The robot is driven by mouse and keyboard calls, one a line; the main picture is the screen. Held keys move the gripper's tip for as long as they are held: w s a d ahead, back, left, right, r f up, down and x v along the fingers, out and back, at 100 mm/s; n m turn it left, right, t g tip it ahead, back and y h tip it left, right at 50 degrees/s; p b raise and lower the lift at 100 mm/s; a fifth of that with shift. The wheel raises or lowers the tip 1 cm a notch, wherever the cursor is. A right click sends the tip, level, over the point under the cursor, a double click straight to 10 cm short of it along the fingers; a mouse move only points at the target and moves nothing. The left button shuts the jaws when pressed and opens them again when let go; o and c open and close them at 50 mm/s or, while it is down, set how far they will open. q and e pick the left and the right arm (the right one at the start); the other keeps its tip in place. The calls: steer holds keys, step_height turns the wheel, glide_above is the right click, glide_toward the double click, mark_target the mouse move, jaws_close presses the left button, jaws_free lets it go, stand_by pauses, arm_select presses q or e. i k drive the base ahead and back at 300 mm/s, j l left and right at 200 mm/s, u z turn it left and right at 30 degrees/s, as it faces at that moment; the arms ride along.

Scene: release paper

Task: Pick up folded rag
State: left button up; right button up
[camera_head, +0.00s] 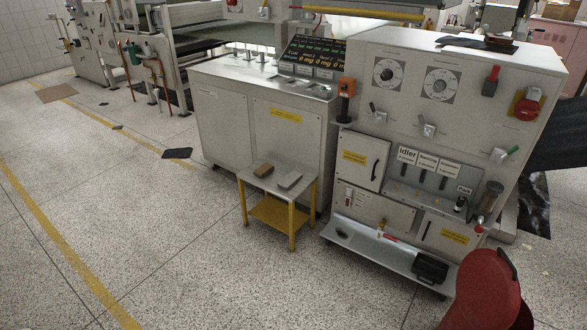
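A small grey metal stool (277,196) with a yellow frame and lower shelf stands in front of the grey cabinet. A flat light-grey item (289,180) lies on the right part of its top and looks like a folded rag, but it is too small to be sure. A brown block-like item (263,170) lies to its left, a little apart. Another dark, flat, cloth-like thing (177,153) lies on the floor left of the cabinet; I cannot tell what it is. Neither of my grippers is in view.
The grey cabinet (222,122) stands behind the stool, and the control machine (450,62) with dials and levers is to its right. Its low ledge (370,253) juts out. A red rounded object (484,290) is at the lower right. The floor in front and left is open.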

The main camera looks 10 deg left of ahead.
mark_target(265, 169)
steer(key=i+j+z, duration=0.45)
steer(key=i+j, duration=0.15)
steer(key=j, duration=0.15)
steer(key=i+j+z, duration=0.25)
steer(key=j, duration=0.2)
